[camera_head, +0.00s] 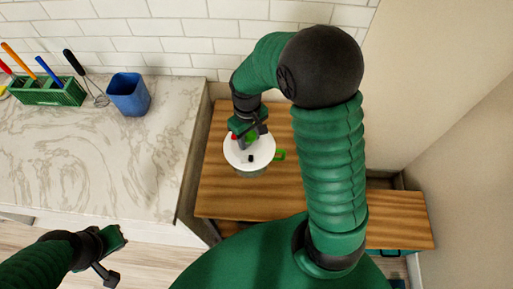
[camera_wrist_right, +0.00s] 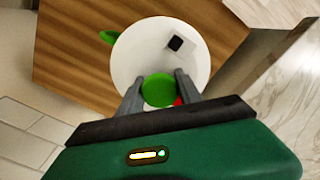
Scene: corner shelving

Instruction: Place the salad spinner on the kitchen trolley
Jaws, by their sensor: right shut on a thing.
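The salad spinner (camera_head: 258,150) has a round white lid with a green knob, a small black square and a green handle at its side. It is over the wooden top (camera_head: 225,190) in the middle of the head view; I cannot tell whether it rests on it or hangs just above. My right gripper (camera_head: 250,138) reaches down from the back and is shut on the green knob (camera_wrist_right: 159,90). The spinner's lower part is mostly hidden under the lid. My left gripper (camera_head: 112,258) is at the lower left, apart from the spinner; its jaw opening is unclear.
A marble counter (camera_head: 140,165) lies left of the wooden top. A lower wooden shelf (camera_head: 400,220) is at the right, beside the wall. My right arm covers part of the wooden top.

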